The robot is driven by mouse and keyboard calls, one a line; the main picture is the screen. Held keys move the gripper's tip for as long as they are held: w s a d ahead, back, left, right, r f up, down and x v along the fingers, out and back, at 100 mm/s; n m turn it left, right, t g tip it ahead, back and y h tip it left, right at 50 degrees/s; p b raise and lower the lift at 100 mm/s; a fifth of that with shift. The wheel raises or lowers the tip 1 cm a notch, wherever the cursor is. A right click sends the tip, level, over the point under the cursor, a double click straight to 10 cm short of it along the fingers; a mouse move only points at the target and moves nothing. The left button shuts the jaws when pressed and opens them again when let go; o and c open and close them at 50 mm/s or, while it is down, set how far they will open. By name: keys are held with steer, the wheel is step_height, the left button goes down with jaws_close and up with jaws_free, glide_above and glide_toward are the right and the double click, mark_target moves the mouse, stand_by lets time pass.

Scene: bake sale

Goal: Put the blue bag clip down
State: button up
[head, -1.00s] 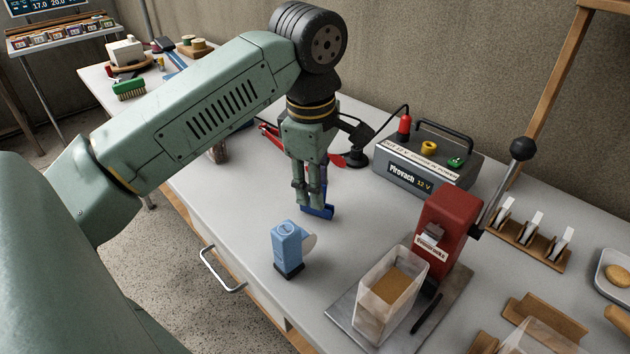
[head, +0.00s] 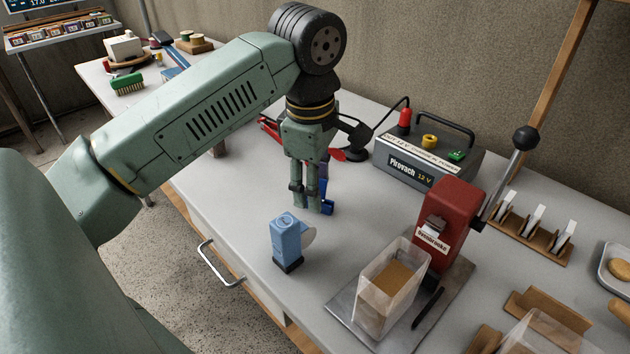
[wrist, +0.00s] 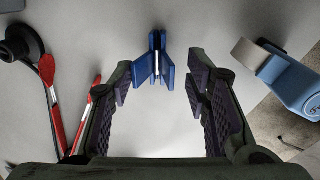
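The blue bag clip (head: 326,205) shows just right of my gripper's fingers in the head view, partly hidden behind them. In the wrist view the blue bag clip (wrist: 155,60) stands out between and just beyond the fingertips, with its two arms spread toward me. My gripper (head: 312,206) points straight down over the grey table. In the wrist view my gripper (wrist: 162,68) has its fingers wide apart. The left fingertip is close to the clip; a clear gap lies on the right. The clip seems to rest on the table, though its underside is hidden.
A light blue dispenser (head: 287,243) with a pale roll stands in front of my gripper. Red-handled cables (wrist: 50,85) lie to its left in the wrist view. A power box (head: 425,160), a red lever press (head: 445,220) and a clear bin (head: 385,300) stand to the right.

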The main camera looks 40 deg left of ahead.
steer(key=shift+o, duration=0.5)
steer(key=shift+r, duration=0.25)
step_height(320, 180, up, 13)
steer(key=s+p, duration=0.1)
steer(key=shift+d+f, duration=0.15)
